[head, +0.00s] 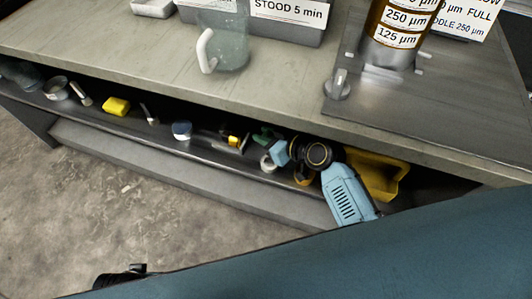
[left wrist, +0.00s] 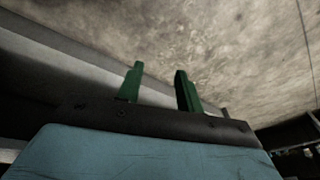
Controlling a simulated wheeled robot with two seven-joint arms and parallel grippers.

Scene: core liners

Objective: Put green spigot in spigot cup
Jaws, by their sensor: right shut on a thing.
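My right gripper (head: 264,139) reaches into the low shelf under the bench, its light-blue palm and dark green fingers among small items. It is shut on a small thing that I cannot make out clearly. The green spigot cannot be told apart from the green fingers there. A small blue and white cup-like item (head: 182,130) and a grey metal cup (head: 55,88) stand on the shelf to the left; I cannot tell whether either is the spigot cup. In the left wrist view my left gripper (left wrist: 160,85) has its green fingers apart with nothing between them.
The shelf (head: 215,150) also holds a yellow block (head: 116,106) and a yellow tray (head: 378,175). The floor (head: 120,205) in front is clear.

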